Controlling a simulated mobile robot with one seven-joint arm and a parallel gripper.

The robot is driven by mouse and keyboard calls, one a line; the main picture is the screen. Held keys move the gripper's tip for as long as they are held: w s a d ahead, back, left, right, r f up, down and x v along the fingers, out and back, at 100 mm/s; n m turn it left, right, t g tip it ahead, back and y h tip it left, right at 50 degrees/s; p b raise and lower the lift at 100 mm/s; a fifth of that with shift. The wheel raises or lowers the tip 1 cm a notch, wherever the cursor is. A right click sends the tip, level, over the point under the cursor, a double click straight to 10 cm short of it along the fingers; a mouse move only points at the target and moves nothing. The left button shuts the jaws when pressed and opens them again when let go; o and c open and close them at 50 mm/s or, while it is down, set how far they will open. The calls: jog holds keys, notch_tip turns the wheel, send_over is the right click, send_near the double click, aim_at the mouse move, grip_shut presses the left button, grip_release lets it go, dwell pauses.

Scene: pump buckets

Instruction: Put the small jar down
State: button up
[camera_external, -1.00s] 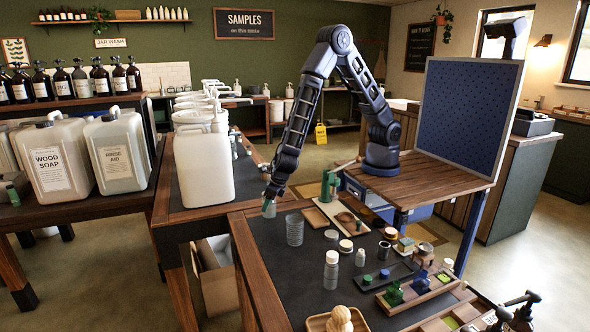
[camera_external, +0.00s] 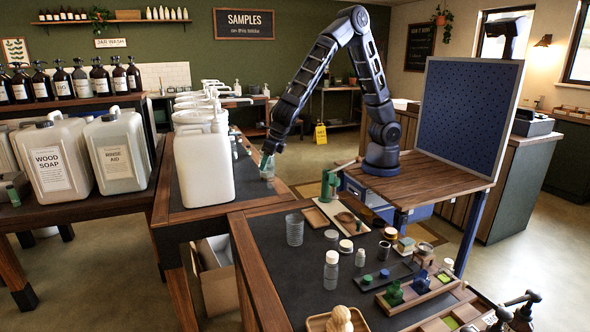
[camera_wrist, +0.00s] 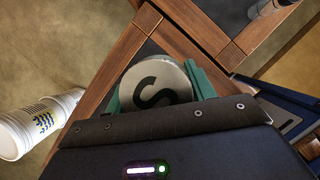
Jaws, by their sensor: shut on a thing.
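My gripper (camera_external: 268,160) is shut on the small jar (camera_external: 267,172), a clear jar held upright in its green fingers. In the external view the jar hangs near the right wooden edge of the back counter (camera_external: 262,188); whether it touches anything I cannot tell. In the wrist view the jar's round grey top (camera_wrist: 157,84) carries a black S, with the green fingers on both sides. The jar's lower part is hidden there, and the wooden counter edge (camera_wrist: 125,50) lies beneath and around it.
A white jug (camera_external: 204,168) and several white pump buckets (camera_external: 195,118) stand left on the back counter. A clear tumbler (camera_external: 294,229) stands on the front table, with bottles and small jars farther right. The front table's left part is clear.

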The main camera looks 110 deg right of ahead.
jog(key=shift+w+a+r, duration=0.2)
jog(key=shift+a+r, duration=0.05)
jog(key=shift+a, duration=0.15)
jog(key=w+a+n+y, duration=0.1)
jog(key=w+a+n, duration=0.15)
jog(key=a, duration=1.55)
jog(key=w+a+n, duration=0.1)
jog(key=w+a, duration=0.2)
jog(key=a, duration=1.4)
jog(key=shift+m+t, duration=0.25)
jog(key=shift+t, duration=0.15)
notch_tip(320, 180, down, 20)
jog(key=shift+a+r, duration=0.1)
jog(key=shift+a, duration=0.05)
jog(key=shift+f, duration=0.2)
jog(key=o, duration=1.1)
jog(key=shift+r, duration=0.1)
